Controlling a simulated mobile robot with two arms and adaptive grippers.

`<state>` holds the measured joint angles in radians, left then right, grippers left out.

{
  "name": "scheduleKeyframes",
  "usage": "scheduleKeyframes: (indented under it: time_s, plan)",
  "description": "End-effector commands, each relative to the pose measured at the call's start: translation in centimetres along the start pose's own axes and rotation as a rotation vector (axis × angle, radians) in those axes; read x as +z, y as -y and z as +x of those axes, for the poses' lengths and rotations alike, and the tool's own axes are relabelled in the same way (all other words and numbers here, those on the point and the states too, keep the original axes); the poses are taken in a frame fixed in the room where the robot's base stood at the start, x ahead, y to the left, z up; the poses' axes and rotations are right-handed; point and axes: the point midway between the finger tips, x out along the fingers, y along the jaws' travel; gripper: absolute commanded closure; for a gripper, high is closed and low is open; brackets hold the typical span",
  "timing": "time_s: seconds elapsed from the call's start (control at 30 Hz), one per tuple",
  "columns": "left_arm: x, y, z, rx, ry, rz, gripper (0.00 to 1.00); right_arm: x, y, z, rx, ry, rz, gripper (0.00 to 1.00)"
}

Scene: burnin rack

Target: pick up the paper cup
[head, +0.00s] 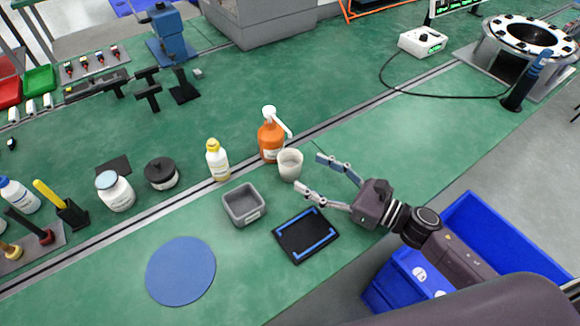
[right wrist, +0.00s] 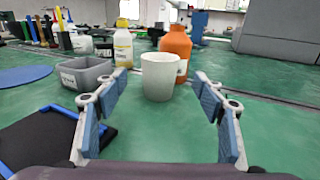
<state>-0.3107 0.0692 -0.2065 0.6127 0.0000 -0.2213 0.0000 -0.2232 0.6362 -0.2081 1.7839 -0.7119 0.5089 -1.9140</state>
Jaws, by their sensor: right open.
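The paper cup (head: 290,165) is a plain off-white cup standing upright on the green bench, just in front of the orange pump bottle. In the right wrist view the cup (right wrist: 160,76) stands ahead, between and beyond my fingers. My right gripper (head: 311,172) is open and empty, its two fingers pointing toward the cup from the right. In the right wrist view the blue-padded fingers of my right gripper (right wrist: 161,108) are spread wide, with bare green surface between them. The fingers do not appear to touch the cup. My left gripper is not in view.
The orange pump bottle (head: 271,141) stands close behind the cup. A yellow-capped bottle (head: 217,162) and a grey bin (head: 243,206) are to its left. A black tray with blue edging (head: 306,254) lies near my right gripper. Open bench lies to the upper right.

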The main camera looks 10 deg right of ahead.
Motion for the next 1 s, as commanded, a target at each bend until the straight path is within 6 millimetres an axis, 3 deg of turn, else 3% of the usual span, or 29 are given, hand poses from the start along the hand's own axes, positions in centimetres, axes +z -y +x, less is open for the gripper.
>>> scheduleKeyframes:
  time_s: [0.37,0.63,0.93,1.0]
  plan:
    - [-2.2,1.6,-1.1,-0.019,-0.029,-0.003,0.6,0.3,-0.1,3.0,0.001,0.001,0.0,0.37]
    - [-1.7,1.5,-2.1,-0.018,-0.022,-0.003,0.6,0.3,-0.1,6.4,0.002,0.001,0.001,0.37]
    - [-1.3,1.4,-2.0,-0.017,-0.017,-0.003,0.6,0.1,-0.1,6.9,0.002,-0.001,0.001,0.37]
    - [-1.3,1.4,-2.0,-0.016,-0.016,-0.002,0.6,0.1,-0.1,6.9,0.002,-0.001,0.001,0.43]
